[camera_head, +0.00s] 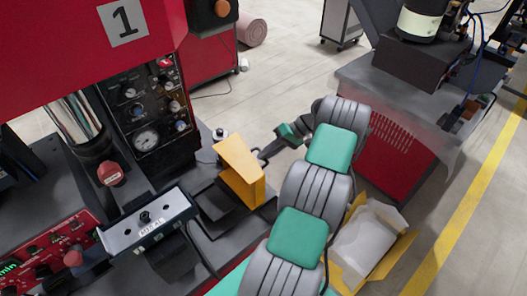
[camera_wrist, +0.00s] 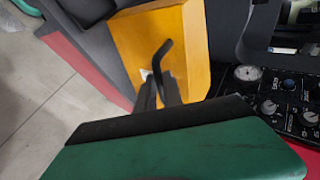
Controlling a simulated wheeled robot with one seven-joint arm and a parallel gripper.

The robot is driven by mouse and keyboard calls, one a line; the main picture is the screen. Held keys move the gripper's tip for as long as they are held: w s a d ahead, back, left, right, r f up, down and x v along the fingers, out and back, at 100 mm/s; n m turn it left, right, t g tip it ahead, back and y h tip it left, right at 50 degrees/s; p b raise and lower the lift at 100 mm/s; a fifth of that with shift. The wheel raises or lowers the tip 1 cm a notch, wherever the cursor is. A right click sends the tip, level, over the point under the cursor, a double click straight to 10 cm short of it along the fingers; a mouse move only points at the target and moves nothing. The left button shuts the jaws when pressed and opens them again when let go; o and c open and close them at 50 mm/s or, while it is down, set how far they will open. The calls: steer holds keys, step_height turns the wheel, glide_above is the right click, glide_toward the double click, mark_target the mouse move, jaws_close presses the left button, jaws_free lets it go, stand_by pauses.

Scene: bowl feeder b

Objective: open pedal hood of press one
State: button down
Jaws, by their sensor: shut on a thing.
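Press one is the red machine (camera_head: 60,60) with a "1" sign at the left of the head view. Its yellow pedal hood (camera_head: 240,172) stands on the dark bench beside the press. In the wrist view the hood (camera_wrist: 188,40) fills the upper middle, with a bent black handle (camera_wrist: 162,56) on its face. My gripper (camera_wrist: 164,90) is shut on this handle, its dark fingers close together at the handle's lower part. In the head view my gripper (camera_head: 268,152) reaches the hood's right side from the right. The pedal itself is hidden.
A control panel with a gauge (camera_head: 146,138) is left of the hood. A grey button box (camera_head: 148,218) stands in front. Another machine (camera_head: 400,110) stands at the right, with open floor behind.

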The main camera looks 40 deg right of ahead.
steer(key=shift+w, duration=0.15)
steer(key=c, duration=1.7)
jaws_free()
steer(key=shift+w+a, duration=0.1)
steer(key=shift+w, duration=0.05)
steer(key=shift+o, duration=1)
